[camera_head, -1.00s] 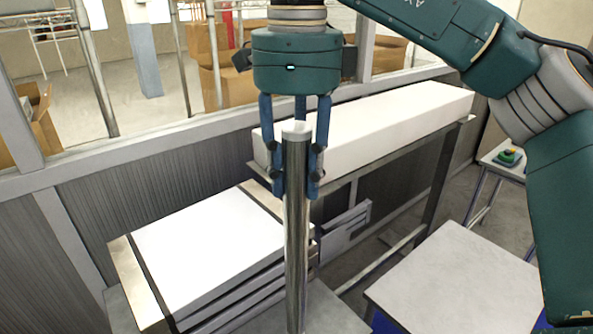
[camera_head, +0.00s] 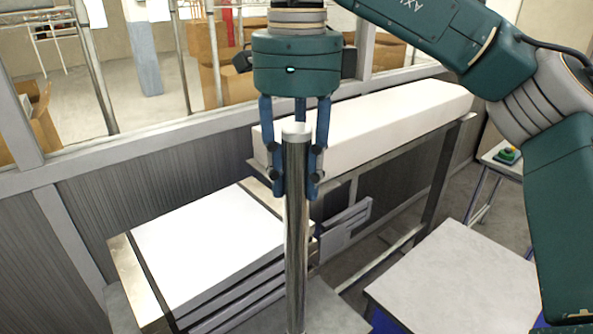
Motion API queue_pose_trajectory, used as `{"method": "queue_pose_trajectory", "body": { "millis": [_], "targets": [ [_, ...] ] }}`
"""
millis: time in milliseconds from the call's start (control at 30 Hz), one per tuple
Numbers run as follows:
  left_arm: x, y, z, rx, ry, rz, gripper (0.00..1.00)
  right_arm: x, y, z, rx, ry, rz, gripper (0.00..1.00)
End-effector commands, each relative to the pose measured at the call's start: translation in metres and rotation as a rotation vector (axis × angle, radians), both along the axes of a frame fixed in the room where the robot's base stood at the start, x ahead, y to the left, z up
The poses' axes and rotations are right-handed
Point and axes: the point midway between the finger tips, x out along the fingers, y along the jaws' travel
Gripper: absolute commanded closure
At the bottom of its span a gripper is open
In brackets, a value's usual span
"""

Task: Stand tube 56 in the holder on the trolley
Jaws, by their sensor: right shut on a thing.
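My right gripper (camera_head: 295,170) points down from the top centre and is shut around the upper end of a tall shiny metal tube (camera_head: 296,235). The tube is upright, with a pale cap on top. No number can be read on it. Its lower end runs down to near the bottom edge, over a grey surface (camera_head: 335,312); I cannot tell whether it touches anything there. No holder can be made out. I cannot tell which surface is the trolley. My left gripper is not in view.
A long white block (camera_head: 400,115) lies on a metal-framed bench behind the tube. A white-topped stack (camera_head: 200,245) stands to the left. A pale grey table (camera_head: 455,280) is at the lower right. A small table with a green and yellow item (camera_head: 508,155) is farther right.

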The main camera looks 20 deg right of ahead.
Motion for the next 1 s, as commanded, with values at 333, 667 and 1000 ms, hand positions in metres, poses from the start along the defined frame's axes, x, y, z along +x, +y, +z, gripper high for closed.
{"method": "queue_pose_trajectory", "body": {
  "millis": [333, 667, 1000],
  "targets": [
    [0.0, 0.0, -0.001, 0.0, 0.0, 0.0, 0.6, 0.0, 0.0, -0.002, 0.0, -0.001, 0.0, 0.62],
    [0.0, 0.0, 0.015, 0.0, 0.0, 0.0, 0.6, 0.0, 0.0, 0.015, 0.0, 0.0, 0.0, 0.62],
    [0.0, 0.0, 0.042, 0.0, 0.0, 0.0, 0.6, 0.0, 0.0, 0.042, -0.001, 0.0, 0.0, 0.62]
  ]
}}
